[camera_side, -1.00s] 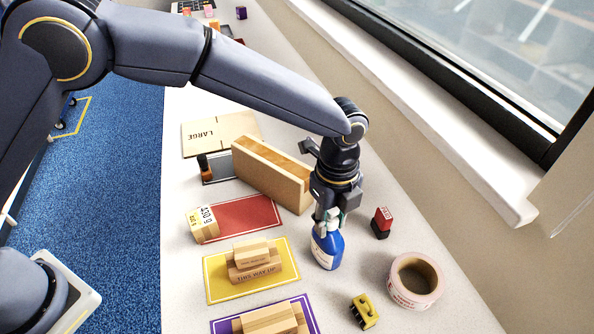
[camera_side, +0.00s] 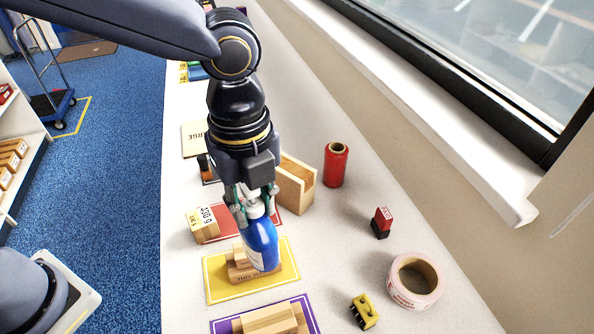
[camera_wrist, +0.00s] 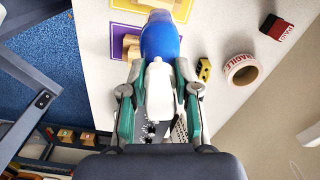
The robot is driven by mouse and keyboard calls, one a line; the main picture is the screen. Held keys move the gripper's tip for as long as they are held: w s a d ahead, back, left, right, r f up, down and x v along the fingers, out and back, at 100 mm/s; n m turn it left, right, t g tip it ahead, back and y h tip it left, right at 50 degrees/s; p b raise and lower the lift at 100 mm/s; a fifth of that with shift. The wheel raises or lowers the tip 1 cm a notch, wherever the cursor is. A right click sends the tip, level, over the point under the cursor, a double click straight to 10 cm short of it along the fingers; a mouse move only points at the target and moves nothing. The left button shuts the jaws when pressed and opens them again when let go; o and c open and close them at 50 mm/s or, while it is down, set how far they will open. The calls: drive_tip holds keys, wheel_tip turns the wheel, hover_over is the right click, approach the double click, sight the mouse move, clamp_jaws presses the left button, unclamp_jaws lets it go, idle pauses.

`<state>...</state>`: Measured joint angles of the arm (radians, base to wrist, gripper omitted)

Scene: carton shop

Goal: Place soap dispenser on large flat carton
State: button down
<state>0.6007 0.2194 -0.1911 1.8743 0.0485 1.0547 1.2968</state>
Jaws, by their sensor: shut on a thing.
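The soap dispenser (camera_side: 261,243) is a blue bottle with a white top. My gripper (camera_side: 250,200) is shut on its white top and holds it nearly upright, in front of the yellow mat and its wooden blocks in the side view. Its height above the table is hard to tell. In the wrist view the blue bottle (camera_wrist: 160,40) points away from my gripper (camera_wrist: 160,95), its white top between the fingers. The large flat carton (camera_side: 194,139), tan and marked LARGE, lies at the back left of the table, partly hidden behind my arm.
A wooden trough (camera_side: 296,184) and a red roll (camera_side: 336,165) stand right of my arm. A tape roll (camera_side: 416,281), a red-and-black stamp (camera_side: 381,222) and a yellow object (camera_side: 364,311) are at the right. A 430 g box (camera_side: 204,225) stands by the red mat.

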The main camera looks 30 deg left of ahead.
drive_tip(key=shift+r+n, duration=0.3)
drive_tip(key=w+a+r+n, duration=0.1)
drive_tip(key=w+a+n, duration=0.4)
drive_tip(key=w+a, duration=0.25)
drive_tip(key=w+a+n, duration=0.4)
drive_tip(key=a+n, duration=0.1)
drive_tip(key=a, duration=0.8)
drive_tip(key=w+a+n, duration=0.4)
drive_tip(key=a, duration=0.9)
drive_tip(key=w+a+f, duration=0.3)
drive_tip(key=w+f, duration=1)
drive_tip(key=shift+w+a+f+n, duration=0.15)
drive_tip(key=shift+w+n, duration=0.1)
drive_tip(key=shift+n, duration=0.05)
